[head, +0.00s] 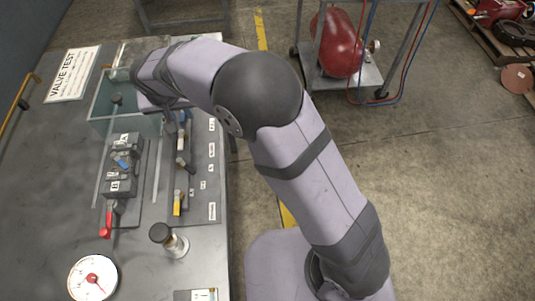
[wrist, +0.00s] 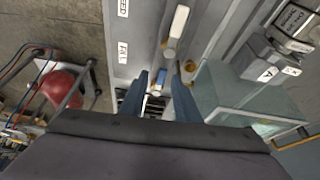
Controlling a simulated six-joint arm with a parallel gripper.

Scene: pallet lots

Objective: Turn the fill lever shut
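The fill lever (wrist: 163,76) shows only as a small blue piece between my fingers in the wrist view, beside the FILL label (wrist: 122,52). In the head view a blue lever tip (head: 183,117) shows at the far end of the valve panel (head: 203,205), partly covered by my arm. My gripper (wrist: 160,97) points down over it with its two blue-grey fingers apart. I cannot tell whether either finger touches the lever, nor its exact angle. In the head view the fingers are mostly hidden by my wrist.
A white lever (head: 181,141) and a yellow lever (head: 177,203) stand nearer on the same panel. Left are a valve block (head: 121,160) with a red handle (head: 107,220), a clear tank (head: 100,110) and a gauge (head: 92,278). A black-topped cylinder (head: 168,240) stands near the front.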

